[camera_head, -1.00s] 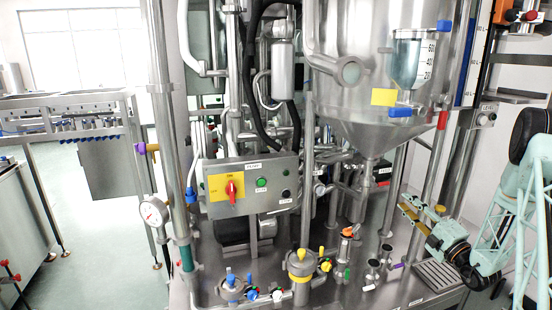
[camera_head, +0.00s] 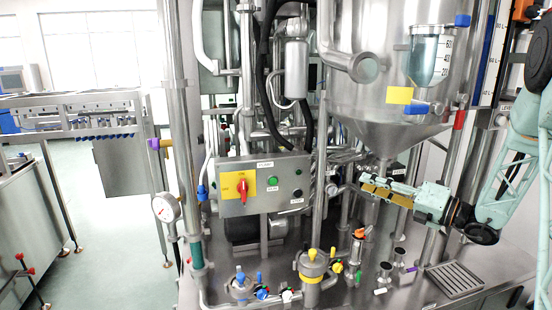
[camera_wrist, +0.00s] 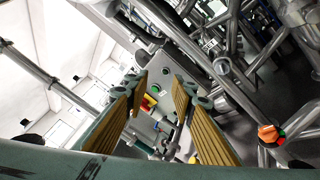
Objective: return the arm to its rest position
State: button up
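My gripper (camera_head: 366,184) is at the right of the head view, pointing left, in front of the pipework just below the steel hopper's cone (camera_head: 390,135). In the wrist view my gripper (camera_wrist: 162,88) has its two yellow-padded fingers spread apart with nothing between them. Beyond the gap lies the control box (camera_wrist: 160,72), whose red and yellow switch shows near the left fingertip. My pale green arm comes in from the right edge of the head view.
The control box (camera_head: 268,184), with a red rotary switch, stands left of my gripper. Coloured valves (camera_head: 311,258) and a drain grate (camera_head: 455,279) are below. A clear graduated vessel (camera_head: 429,60) hangs above. Vertical pipes are close by; open floor lies at far left.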

jog(key=s+a+r+n+g+h+b, duration=0.15)
jog(key=s+a+n+g, duration=0.45)
jog(key=s+a+n, duration=0.65)
jog(key=s+a+r+n+g+h+b, duration=0.1)
jog(key=s+a+r+n+g+b, duration=0.3)
jog(key=s+a, duration=1)
jog(key=s+d+f+n+g+h, duration=0.1)
jog(key=s+d+f+n+h, duration=0.3)
jog(key=s, duration=0.6)
jog(key=s+d+r+n+g, duration=0.1)
jog(key=s+n, duration=0.6)
jog(key=s, duration=0.2)
jog(key=s+d+f+n+t+h+b, duration=0.1)
jog(key=s+d+n+t+h, duration=0.2)
jog(key=s+d+n+h, duration=0.3)
jog(key=s+d+n, duration=0.4)
jog(key=s+d, duration=0.1)
jog(key=shift+s+d+f+n+b, duration=0.15)
jog(key=shift+s+f+n+b, duration=0.15)
jog(key=shift+f+n+b, duration=0.1)
